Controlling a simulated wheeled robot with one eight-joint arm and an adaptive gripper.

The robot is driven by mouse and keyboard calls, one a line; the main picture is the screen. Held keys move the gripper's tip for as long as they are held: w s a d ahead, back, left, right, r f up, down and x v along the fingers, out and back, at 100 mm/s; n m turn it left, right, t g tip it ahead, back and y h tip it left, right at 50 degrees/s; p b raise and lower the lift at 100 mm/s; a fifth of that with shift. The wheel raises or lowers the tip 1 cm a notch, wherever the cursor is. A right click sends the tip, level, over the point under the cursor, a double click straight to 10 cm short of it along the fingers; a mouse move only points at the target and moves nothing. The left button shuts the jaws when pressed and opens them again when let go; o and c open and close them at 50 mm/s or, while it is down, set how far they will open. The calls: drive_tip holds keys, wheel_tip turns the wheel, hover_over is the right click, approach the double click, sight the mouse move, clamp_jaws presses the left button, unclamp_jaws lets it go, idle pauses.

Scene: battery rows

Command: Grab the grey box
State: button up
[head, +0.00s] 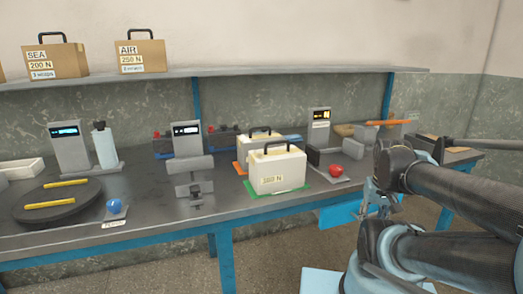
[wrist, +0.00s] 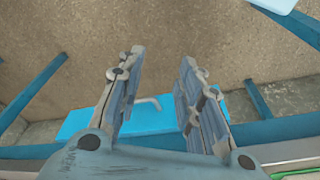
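No box is plainly grey with a handle. A pale cream-grey box (head: 278,172) with a dark handle and a "200 N" label stands on a green mat on the bench. A small dark grey block (head: 326,158) sits behind it to the right, near a red ball. I cannot tell which one the task means. My gripper (head: 374,202) hangs at the right, off the front of the bench and apart from both. In the wrist view my gripper (wrist: 162,57) has its two fingers spread, with nothing between them. No box shows in the wrist view.
Another handled box (head: 256,142) stands close behind the pale one. The red ball (head: 336,169) is to its right; a grey clamp-like stand (head: 193,182) is to its left. A shelf (head: 230,72) with cardboard boxes runs above the bench. Blue table beams (wrist: 262,100) show below my gripper.

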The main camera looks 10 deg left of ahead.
sight(263, 137)
drive_tip(key=shift+o, duration=0.3)
drive_tip(key=shift+w+d, duration=0.15)
